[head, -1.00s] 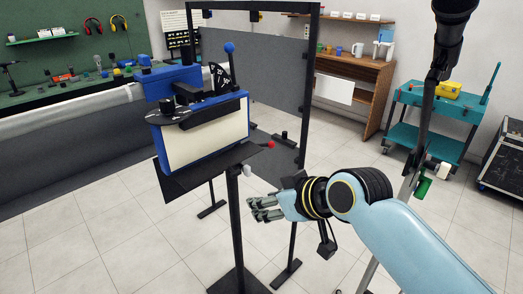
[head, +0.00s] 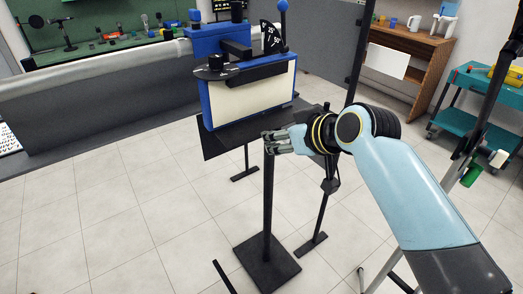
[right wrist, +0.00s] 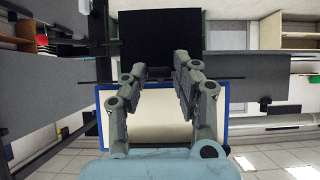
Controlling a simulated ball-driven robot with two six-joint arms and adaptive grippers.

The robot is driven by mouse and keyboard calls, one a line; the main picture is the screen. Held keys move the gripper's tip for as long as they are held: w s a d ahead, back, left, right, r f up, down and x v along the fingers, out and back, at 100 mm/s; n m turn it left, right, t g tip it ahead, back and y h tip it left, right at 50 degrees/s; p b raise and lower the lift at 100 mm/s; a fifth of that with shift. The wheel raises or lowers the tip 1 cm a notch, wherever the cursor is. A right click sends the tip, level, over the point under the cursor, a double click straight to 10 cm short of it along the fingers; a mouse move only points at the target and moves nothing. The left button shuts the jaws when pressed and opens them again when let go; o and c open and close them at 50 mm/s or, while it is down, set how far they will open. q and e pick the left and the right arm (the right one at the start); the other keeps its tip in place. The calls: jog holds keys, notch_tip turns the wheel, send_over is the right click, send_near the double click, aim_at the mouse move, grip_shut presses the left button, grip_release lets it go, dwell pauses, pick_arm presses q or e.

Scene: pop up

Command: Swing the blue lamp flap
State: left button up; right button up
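A blue-framed unit with a cream front panel (head: 250,96) stands on a black shelf (head: 222,146) on a black post. I cannot tell which part is the lamp flap. My right gripper (head: 271,143) is at the shelf's front right edge, below the panel; contact is unclear. In the right wrist view its fingers (right wrist: 161,66) are apart with nothing between them, and the blue-framed panel (right wrist: 226,128) shows behind them. My left gripper is out of view.
The black post rises from a square foot (head: 267,264) on the tiled floor. A grey partition (head: 325,45) stands behind the unit. A wooden shelf unit (head: 425,88) and a teal cart (head: 470,118) are at the right. The floor at left front is clear.

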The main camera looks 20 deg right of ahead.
jog(key=shift+r, duration=0.25)
jog(key=c, duration=0.4)
jog(key=shift+w+a+f+b, duration=0.1)
jog(key=shift+w+f+b, duration=0.1)
jog(key=shift+f+b, duration=0.75)
jog(key=shift+c, duration=0.2)
jog(key=shift+f, duration=0.3)
jog(key=shift+w+a+f+b, duration=0.2)
jog(key=shift+w+f+b, duration=0.3)
jog(key=shift+f, duration=0.4)
jog(key=shift+w, duration=0.15)
jog(key=shift+b+x, duration=0.6)
jog(key=shift+x, duration=0.4)
jog(key=shift+f, duration=0.2)
